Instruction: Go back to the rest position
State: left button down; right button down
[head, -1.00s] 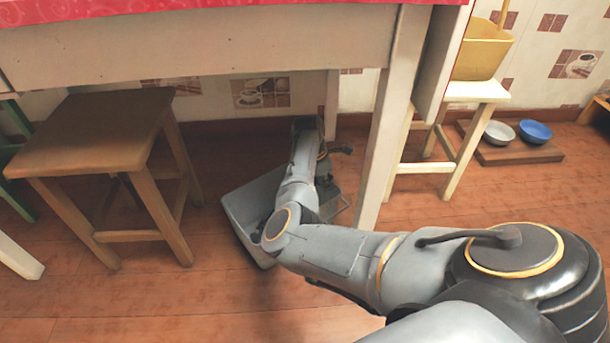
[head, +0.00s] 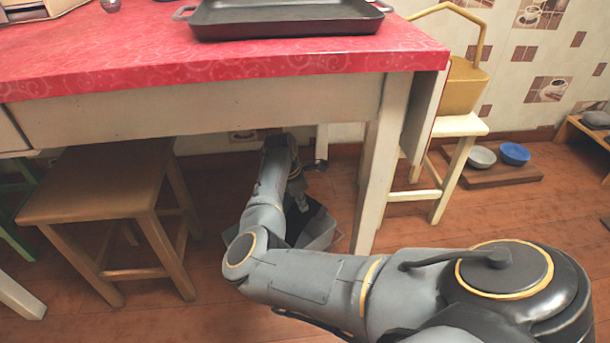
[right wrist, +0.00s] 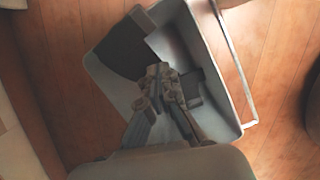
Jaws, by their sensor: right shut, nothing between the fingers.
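My right arm reaches under the red-topped table. My right gripper (head: 301,202) is over a grey bin (head: 322,238) on the floor, partly hidden behind my own arm. In the right wrist view the gripper (right wrist: 160,72) is shut and empty, pointing at the inside of the bin (right wrist: 215,70). Dark flat pieces (right wrist: 122,48) lie in the bin; I cannot tell what they are. My left gripper is out of view.
The table edge (head: 230,75) is above my forearm, and a table leg (head: 378,180) stands close to the right. A brown stool (head: 95,185) is at left. A black pan (head: 285,28) sits on top. Bowls (head: 514,153) are at right.

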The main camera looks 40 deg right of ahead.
jog(key=shift+a+r, duration=0.1)
jog(key=shift+r, duration=0.3)
